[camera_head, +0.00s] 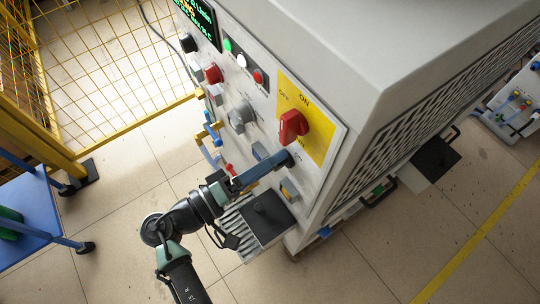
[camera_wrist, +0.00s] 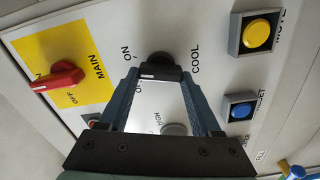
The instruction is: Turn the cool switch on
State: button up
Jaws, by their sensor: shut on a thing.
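The cool switch (camera_wrist: 160,66) is a black knob on the white panel, beside the printed word COOL in the wrist view. My gripper (camera_wrist: 158,76) has its two blue-grey fingers closed on either side of the knob. A white mark on the knob faces the left side, between the ON and OFF labels; I cannot tell exactly which it points at.
The red main switch also shows in the wrist view (camera_wrist: 55,80) on a yellow plate. A yellow button (camera_wrist: 257,35) and a blue button (camera_wrist: 241,110) sit to the right. A grey knob (camera_head: 240,116) is higher on the panel. A yellow fence (camera_head: 90,60) stands at left.

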jog(key=shift+n, duration=0.7)
jog(key=o, duration=1.4)
jog(key=b+v, duration=0.1)
jog(key=v, duration=1.2)
